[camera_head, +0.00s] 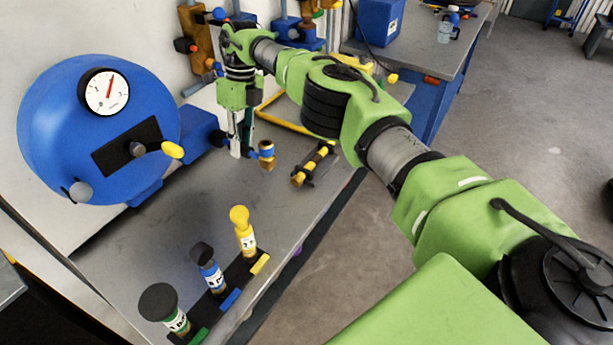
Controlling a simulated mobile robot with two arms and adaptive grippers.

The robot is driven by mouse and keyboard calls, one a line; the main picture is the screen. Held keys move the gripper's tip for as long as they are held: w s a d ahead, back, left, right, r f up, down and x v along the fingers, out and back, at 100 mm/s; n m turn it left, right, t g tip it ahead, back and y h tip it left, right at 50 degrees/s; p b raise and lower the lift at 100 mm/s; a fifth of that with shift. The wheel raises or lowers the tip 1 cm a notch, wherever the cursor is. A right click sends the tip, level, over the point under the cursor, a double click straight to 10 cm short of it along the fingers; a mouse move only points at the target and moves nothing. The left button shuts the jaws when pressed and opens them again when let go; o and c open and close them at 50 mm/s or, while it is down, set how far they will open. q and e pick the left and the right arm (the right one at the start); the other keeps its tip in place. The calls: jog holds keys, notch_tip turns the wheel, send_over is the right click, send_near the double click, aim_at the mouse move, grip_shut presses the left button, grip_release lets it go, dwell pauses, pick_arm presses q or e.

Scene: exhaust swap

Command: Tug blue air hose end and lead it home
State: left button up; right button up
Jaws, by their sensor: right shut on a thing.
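My right gripper (237,148) hangs fingers-down over the grey bench, right of the blue drum. It is shut on a brass hose end with a blue band (267,154), which sits just right of the fingertips. The fingers hide the exact grip, and I cannot make out a hose running from this end. A blue-banded post with a dark top (208,265) stands at the bench's front between a green-banded post (164,307) and a yellow-topped post (243,232). My left gripper is not in view.
The blue drum (50,130) carries a gauge (106,91) and a yellow-tipped lever (172,150). A yellow and black fitting (313,164) lies near the bench's right edge. Bare bench top (190,205) lies between drum and posts. A second workbench (425,50) stands behind.

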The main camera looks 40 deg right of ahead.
aim_at(242, 144)
jog(key=o, duration=1.1)
jog(key=shift+d, duration=0.1)
jog(key=shift+r, duration=0.15)
jog(key=shift+r+p, duration=2.2)
jog(key=shift+r, duration=0.7)
jog(key=shift+f, duration=0.1)
